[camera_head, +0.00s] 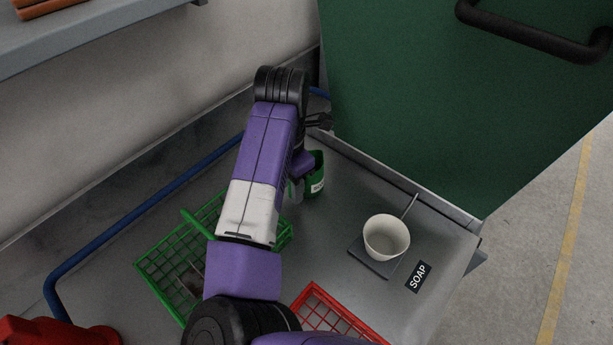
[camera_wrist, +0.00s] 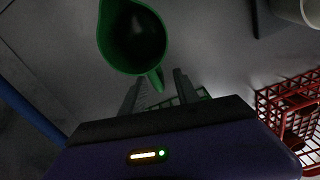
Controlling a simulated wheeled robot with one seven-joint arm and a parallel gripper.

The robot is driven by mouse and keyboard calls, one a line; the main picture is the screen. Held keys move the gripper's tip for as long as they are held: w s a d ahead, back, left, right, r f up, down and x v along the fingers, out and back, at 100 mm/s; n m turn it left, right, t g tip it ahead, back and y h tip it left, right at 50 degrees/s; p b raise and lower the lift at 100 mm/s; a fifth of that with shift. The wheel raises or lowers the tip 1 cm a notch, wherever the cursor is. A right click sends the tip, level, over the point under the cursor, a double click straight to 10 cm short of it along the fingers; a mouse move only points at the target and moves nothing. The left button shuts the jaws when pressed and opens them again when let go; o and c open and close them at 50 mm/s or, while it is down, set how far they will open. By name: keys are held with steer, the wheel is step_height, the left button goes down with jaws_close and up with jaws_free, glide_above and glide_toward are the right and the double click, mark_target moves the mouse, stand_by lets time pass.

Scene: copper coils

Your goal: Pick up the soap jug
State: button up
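A green jug (camera_head: 317,176) with a pale label stands on the grey cart top near its back edge, partly hidden behind my arm in the head view. In the wrist view I look down into the dark mouth of this jug (camera_wrist: 132,38), with its handle (camera_wrist: 157,80) pointing towards my gripper. My gripper (camera_wrist: 157,83) is open, its two fingers on either side of the handle's end. I see gaps between handle and fingers, and cannot tell how deep the handle sits. A black SOAP label (camera_head: 418,276) lies flat at the cart's right side.
A white cup (camera_head: 386,238) with a thin stick stands on a dark square pad beside the SOAP label. A green wire basket (camera_head: 160,262) is at left, partly behind my arm. A red wire basket (camera_head: 345,318) is in front. A green panel (camera_head: 440,110) rises behind the cart.

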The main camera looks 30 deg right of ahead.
jaws_close()
stand_by(1.3)
